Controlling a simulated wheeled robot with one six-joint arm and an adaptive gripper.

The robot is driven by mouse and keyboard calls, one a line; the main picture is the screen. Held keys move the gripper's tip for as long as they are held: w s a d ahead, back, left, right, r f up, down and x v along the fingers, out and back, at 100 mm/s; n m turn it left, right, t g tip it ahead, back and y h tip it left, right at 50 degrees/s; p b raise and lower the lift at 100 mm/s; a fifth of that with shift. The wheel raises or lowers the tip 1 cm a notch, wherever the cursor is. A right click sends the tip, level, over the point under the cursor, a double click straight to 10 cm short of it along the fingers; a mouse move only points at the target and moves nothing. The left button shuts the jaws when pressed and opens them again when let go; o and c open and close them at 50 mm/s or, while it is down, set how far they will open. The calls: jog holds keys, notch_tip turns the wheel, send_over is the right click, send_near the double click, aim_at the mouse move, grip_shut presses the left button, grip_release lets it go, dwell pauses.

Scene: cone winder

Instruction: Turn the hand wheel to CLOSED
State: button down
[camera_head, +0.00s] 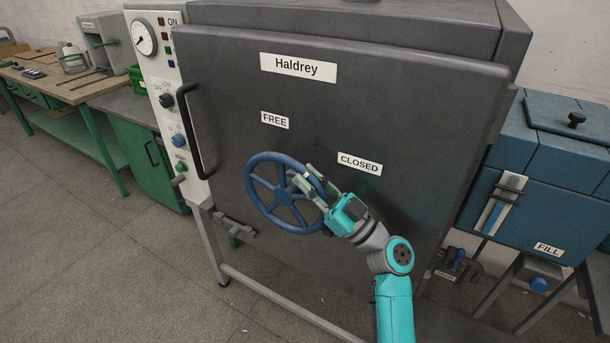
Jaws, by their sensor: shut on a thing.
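The blue hand wheel (262,203) is mounted on the dark grey front door (400,110) of the machine labelled Haldrey. It has a round rim and several spokes. The FREE label (274,120) is above the wheel, and the CLOSED label (360,163) is to its upper right. A light mark shows on the rim near my fingers, on the upper right side. My gripper (308,184) is shut on the right side of the wheel rim, with my teal arm coming up from the lower right. The fingers partly hide the rim there.
A control panel (150,90) with gauge and knobs is left of the door, beside a black door handle (190,130). A blue unit with a FILL label (548,249) stands at right. A green-legged bench (85,92) is far left. Floor at lower left is clear.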

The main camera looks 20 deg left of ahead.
jog(key=shift+d+f, duration=0.15)
dwell(0.4)
jog(key=c, duration=1.1)
grip_release()
jog(key=shift+o, duration=0.2)
jog(key=v, duration=1.2)
jog(key=shift+f, duration=0.15)
